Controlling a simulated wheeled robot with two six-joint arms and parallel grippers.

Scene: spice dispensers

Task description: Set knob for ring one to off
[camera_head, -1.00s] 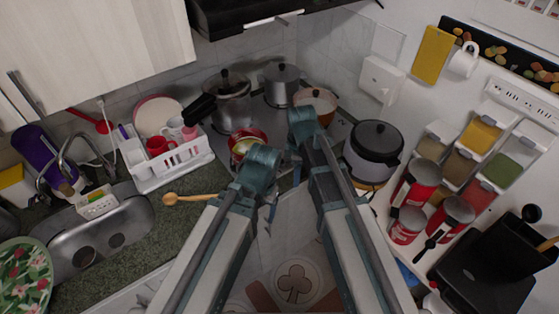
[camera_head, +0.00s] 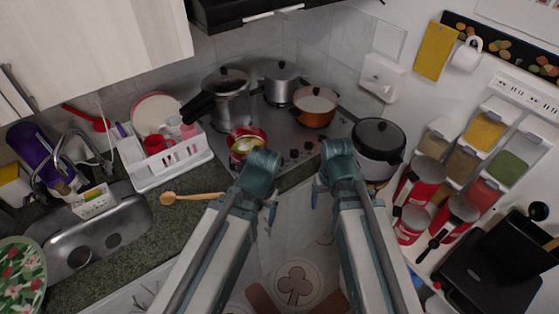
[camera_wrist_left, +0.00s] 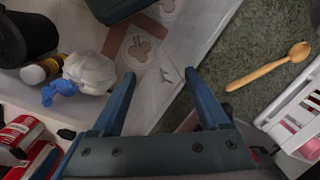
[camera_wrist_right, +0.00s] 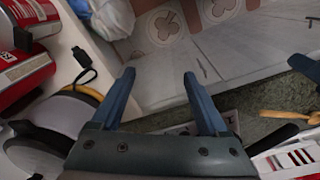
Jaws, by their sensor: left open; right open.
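The stove (camera_head: 280,125) sits in the far corner of the counter, with several dark control knobs (camera_head: 295,153) along its front edge. They are small, and I cannot tell which serves ring one or how each is turned. My right gripper (camera_head: 320,192) is open and empty, in front of and to the right of the knobs, touching none. It also shows open in the right wrist view (camera_wrist_right: 158,74). My left gripper (camera_head: 268,203) is open and empty, in front of and left of the knobs. It shows open in the left wrist view (camera_wrist_left: 160,75). Neither wrist view shows the knobs.
A red pot (camera_head: 241,134), a pressure cooker (camera_head: 230,108), a silver pot (camera_head: 281,88) and an orange pot (camera_head: 314,117) stand on the stove. A rice cooker (camera_head: 378,139) stands right of it. A dish rack (camera_head: 180,164) and wooden spoon (camera_head: 190,197) lie to the left.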

